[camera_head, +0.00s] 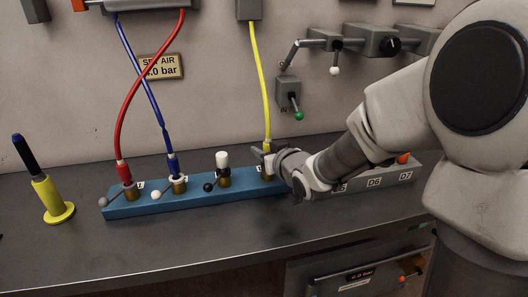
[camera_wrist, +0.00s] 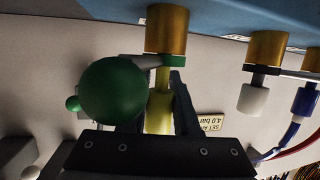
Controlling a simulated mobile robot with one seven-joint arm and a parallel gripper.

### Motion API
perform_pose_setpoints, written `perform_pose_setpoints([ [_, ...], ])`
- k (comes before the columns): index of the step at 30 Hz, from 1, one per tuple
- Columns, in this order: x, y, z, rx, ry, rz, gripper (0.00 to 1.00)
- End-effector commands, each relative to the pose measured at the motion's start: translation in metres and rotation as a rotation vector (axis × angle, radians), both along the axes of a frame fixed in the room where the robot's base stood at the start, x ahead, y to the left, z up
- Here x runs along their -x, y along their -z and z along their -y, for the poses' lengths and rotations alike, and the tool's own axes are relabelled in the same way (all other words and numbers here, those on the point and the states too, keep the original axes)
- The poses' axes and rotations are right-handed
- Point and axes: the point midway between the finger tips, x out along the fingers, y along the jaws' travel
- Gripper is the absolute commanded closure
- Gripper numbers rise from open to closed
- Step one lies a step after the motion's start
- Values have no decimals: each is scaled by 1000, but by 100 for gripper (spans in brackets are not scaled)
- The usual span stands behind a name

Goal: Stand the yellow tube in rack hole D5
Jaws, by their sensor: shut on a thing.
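The yellow tube (camera_head: 258,75) hangs from a grey wall fitting down to the fourth brass port (camera_head: 268,170) of the blue block (camera_head: 200,198). In the wrist view, which is upside down, its yellow end (camera_wrist: 160,112) lies between my fingers, with its narrow tip at the brass port (camera_wrist: 166,30). My gripper (camera_head: 266,154) is shut on this end, just above the port; it also shows in the wrist view (camera_wrist: 163,92). How deep the tip sits is unclear. The grey rack (camera_head: 404,174) bears labels D5, D6 and D7. My arm hides hole D5.
A large green knob (camera_wrist: 113,91) stands close beside my fingers. A yellow stand (camera_head: 50,198) is far left. The bench front (camera_head: 190,245) is clear.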

Motion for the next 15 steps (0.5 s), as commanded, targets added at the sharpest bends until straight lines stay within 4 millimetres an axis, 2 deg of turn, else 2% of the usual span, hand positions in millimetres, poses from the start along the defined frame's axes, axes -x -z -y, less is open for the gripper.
perform_pose_setpoints([
  [6,0,-39,0,0,0,5,100],
  [15,5,-67,51,0,5,1,100],
])
